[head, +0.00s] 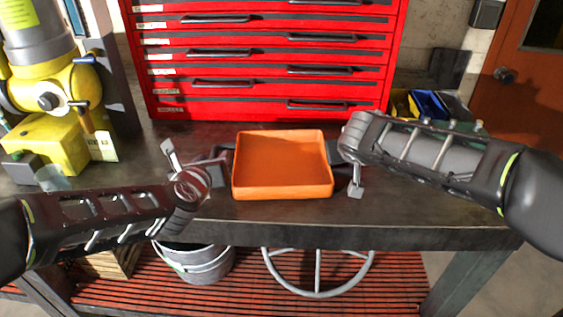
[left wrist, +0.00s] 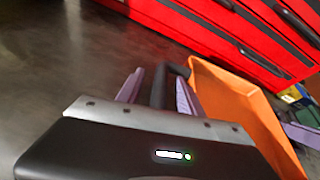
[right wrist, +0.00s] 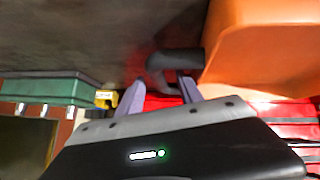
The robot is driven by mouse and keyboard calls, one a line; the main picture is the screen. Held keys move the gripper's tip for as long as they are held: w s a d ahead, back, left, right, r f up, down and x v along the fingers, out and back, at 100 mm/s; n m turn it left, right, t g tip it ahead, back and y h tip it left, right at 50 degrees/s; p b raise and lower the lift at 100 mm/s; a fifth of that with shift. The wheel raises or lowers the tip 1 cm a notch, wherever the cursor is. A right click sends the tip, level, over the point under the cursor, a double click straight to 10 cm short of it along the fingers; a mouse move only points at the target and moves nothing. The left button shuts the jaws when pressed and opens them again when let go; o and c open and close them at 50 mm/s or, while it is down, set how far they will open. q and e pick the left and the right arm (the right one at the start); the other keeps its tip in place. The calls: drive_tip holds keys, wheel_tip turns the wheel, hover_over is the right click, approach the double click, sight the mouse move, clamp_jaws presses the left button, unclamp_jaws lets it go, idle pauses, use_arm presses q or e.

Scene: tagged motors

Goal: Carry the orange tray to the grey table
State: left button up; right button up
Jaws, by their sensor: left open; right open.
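The orange tray (head: 283,165) lies level on a dark workbench (head: 400,215), in front of the red drawer cabinet. It looks empty and has a black handle on each side. My left gripper (head: 212,172) is open at the tray's left side. In the left wrist view the left handle (left wrist: 159,86) shows between its open fingers. My right gripper (head: 347,162) is open at the tray's right side. In the right wrist view the right handle (right wrist: 175,62) shows at its fingertips; I cannot tell how far it lies between them. No separate grey table can be made out.
A red drawer cabinet (head: 265,60) stands close behind the tray. A yellow machine (head: 55,110) stands at the left, and bins (head: 428,104) stand at the back right. A metal bucket (head: 200,262) and a wheel-shaped ring (head: 318,290) are below the bench.

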use_arm(q)
drive_tip(key=shift+c, duration=0.3)
use_arm(e)
drive_tip(key=shift+c, duration=0.3)
use_arm(q)
clamp_jaws()
use_arm(e)
clamp_jaws()
use_arm(q)
drive_tip(key=shift+s+d+f, duration=0.1)
drive_tip(key=shift+s+f, duration=0.05)
idle(0.4)
